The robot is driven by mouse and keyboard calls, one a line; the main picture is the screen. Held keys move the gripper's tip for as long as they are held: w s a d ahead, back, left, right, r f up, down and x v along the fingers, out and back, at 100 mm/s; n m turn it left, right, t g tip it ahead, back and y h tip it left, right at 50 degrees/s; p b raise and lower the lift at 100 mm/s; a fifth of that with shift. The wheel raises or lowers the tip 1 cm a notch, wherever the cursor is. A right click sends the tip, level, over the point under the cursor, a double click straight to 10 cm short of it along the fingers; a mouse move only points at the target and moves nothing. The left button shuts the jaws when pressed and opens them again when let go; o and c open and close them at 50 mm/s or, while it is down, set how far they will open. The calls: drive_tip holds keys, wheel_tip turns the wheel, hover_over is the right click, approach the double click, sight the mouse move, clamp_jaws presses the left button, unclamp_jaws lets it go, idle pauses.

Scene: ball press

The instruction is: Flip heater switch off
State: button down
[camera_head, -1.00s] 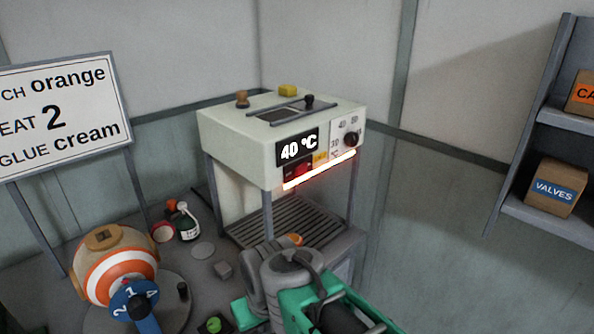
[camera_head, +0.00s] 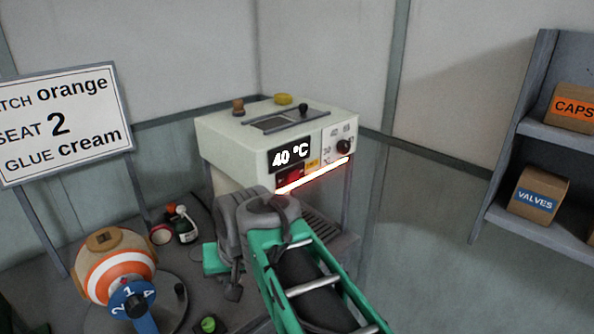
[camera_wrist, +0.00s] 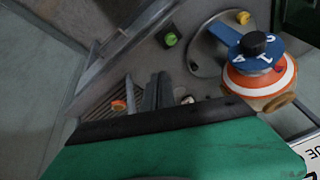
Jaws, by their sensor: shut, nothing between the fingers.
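The heater is a cream box (camera_head: 240,150) on grey posts in the head view. Its front has a display (camera_head: 291,154) reading 40 °C, a small red switch (camera_head: 291,179) below it, and a dial (camera_head: 344,146) at the right. A bar (camera_head: 318,174) under the front glows orange-white. The switch is small, so its position is unclear. My gripper (camera_head: 234,292) hangs below and left of the switch, apart from it, with my wrist just under the box front. In the wrist view its dark fingers (camera_wrist: 158,78) are together and empty.
A striped orange-and-cream ball (camera_head: 118,272) with a blue numbered dial sits at the left. An orange piece (camera_wrist: 118,105) lies by the grating. A sign (camera_head: 62,125) stands behind.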

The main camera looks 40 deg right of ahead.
drive_tip(key=s+d+r+m+t+h+p, duration=0.1)
drive_tip(key=s+d+r+m+h+p, duration=0.2)
drive_tip(key=d+r+m, duration=0.6)
drive_tip(key=d+r, duration=1.1)
drive_tip(key=d, duration=0.1)
drive_tip(key=shift+s+m+t, duration=0.25)
drive_tip(key=shift+m+t, duration=0.15)
drive_tip(key=shift+d, duration=0.1)
drive_tip(key=p, duration=0.2)
approach(298, 177)
drive_tip(key=f, duration=0.1)
drive_tip(key=w+f, duration=0.1)
drive_tip(key=f, duration=0.1)
drive_tip(key=w+f, duration=0.1)
drive_tip(key=f, duration=0.1)
drive_tip(key=shift+w+f, duration=0.15)
drive_tip(key=shift+f, duration=0.1)
